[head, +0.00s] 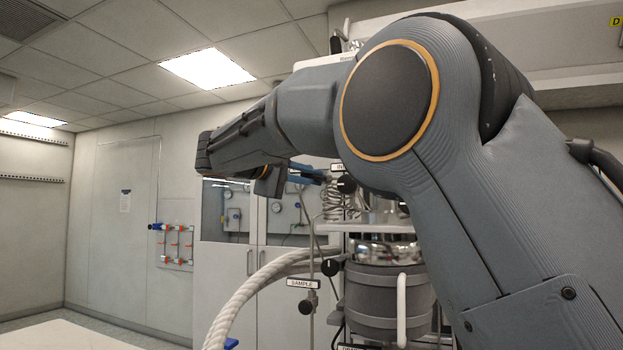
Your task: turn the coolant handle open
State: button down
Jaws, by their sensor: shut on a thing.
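My arm reaches from the right across the upper middle of the head view, and its wrist ends at the left. Below the wrist, a dark part of my gripper (270,183) shows, small and partly hidden by the arm. A blue handle (311,176) shows just right of it, below the forearm, by a label reading "IN" (337,167). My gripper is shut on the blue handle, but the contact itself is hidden. How far the handle is turned cannot be told from this view.
A reactor vessel (375,300) stands behind my arm, with a black knob (346,184) and a "SAMPLE" label (303,283) beside it. A thick pale hose (240,300) curves at its left. Glass-fronted cabinets (225,265) and a wall valve panel (175,245) are farther back.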

jog(key=shift+n+t+h, duration=0.3)
jog(key=shift+n+t, duration=0.1)
jog(key=shift+n, duration=0.6)
jog(key=c, duration=1.8)
grip_release()
jog(key=b+v, duration=0.3)
jog(key=v, duration=0.5)
jog(key=shift+w+f, duration=0.1)
